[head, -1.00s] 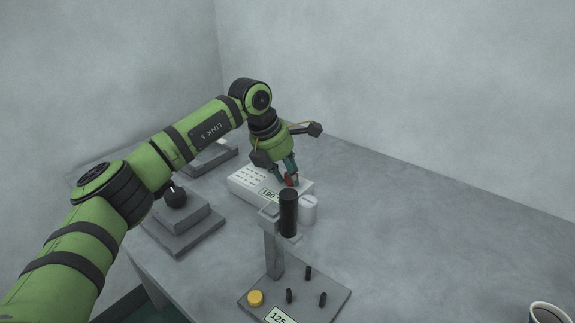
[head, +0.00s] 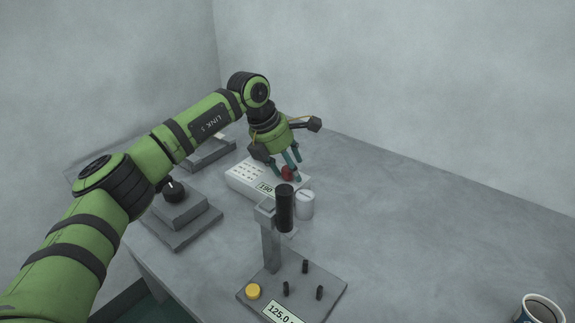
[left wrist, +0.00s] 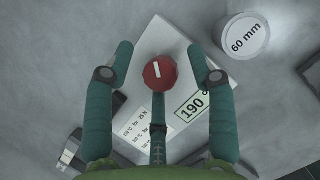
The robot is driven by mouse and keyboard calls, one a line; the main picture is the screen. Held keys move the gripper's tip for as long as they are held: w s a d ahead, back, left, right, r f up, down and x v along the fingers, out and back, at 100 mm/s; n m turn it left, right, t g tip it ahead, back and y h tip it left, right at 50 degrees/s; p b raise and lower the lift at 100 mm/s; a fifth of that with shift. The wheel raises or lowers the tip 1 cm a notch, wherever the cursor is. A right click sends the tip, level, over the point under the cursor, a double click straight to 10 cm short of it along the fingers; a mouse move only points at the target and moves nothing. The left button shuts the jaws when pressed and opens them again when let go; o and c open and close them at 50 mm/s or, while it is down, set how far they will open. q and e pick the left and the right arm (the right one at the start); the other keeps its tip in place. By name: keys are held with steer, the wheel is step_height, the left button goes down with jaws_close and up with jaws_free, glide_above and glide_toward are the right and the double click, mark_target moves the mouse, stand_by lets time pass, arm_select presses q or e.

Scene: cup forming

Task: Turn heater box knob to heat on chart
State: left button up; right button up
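The white heater box (head: 240,182) stands on the table with a chart on its top. Its display (left wrist: 195,105) reads 190; the chart lines (left wrist: 143,125) are too small to read surely. The round red knob (left wrist: 160,73) has a white mark pointing nearly straight up in the left wrist view; it also shows in the head view (head: 287,173). My left gripper (left wrist: 163,68) is open above the box, its fingers spread around the knob with gaps at both sides. The third finger lies just below the knob in the wrist view. My right gripper is not in view.
A white cylinder marked 60 mm (left wrist: 245,36) stands beside the box. A lever press (head: 270,245) with a 125.0 display stands in front. A grey stepped unit with a black knob (head: 173,190) is at left, a cup (head: 540,308) at lower right.

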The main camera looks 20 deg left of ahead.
arm_select(q)
steer(key=shift+a, duration=0.15)
steer(key=shift+a+r, duration=0.1)
steer(key=shift+a, duration=0.05)
steer(key=v, duration=1.1)
steer(key=shift+r, duration=0.4)
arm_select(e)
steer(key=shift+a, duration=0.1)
arm_select(q)
steer(key=shift+r, duration=0.1)
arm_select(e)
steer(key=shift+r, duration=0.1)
